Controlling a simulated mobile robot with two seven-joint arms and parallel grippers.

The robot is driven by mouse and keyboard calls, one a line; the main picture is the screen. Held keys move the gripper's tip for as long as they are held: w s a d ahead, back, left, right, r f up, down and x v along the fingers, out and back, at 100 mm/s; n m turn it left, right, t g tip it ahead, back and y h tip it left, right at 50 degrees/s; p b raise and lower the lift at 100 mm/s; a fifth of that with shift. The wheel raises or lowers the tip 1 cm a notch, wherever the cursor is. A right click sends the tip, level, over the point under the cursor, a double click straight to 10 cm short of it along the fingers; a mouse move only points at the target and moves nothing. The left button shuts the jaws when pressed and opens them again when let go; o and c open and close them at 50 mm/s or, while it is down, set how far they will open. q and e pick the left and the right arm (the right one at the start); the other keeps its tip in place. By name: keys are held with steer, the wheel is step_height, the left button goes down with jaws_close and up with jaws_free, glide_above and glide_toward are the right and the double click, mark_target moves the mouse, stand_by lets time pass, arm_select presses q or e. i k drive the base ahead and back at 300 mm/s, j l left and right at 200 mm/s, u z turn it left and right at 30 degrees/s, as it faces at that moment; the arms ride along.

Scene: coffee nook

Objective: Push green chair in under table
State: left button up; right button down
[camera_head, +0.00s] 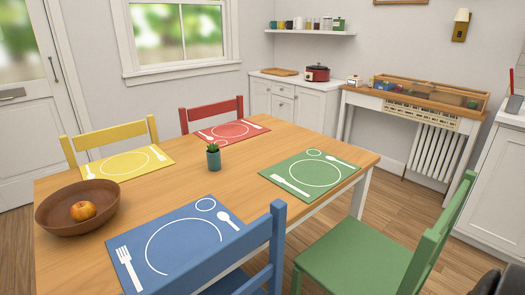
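The green chair (358,255) stands at the right side of the table, in the lower right of the head view. Its seat is beside the table's right edge, and its slatted back (440,235) is on the side away from the table. The wooden table (250,170) fills the middle of the view. A green placemat (285,170) lies on the table on the green chair's side. Neither gripper can be made out. A dark shape, cut off at the bottom right corner, may be part of my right arm.
A blue chair (277,245) stands at the near side, left of the green chair. Yellow (150,130) and red (183,121) chairs stand at the far sides. A bowl (50,215) and a small plant (214,160) are on the table. Wooden floor (400,192) is free behind the green chair.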

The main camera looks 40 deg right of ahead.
mark_target(353, 258)
steer(key=z, duration=2.25)
steer(key=l+u, duration=0.2)
steer(key=u, duration=0.2)
steer(key=l+u, duration=0.25)
steer(key=u, duration=0.15)
steer(key=l+u, duration=0.25)
steer(key=u, duration=0.15)
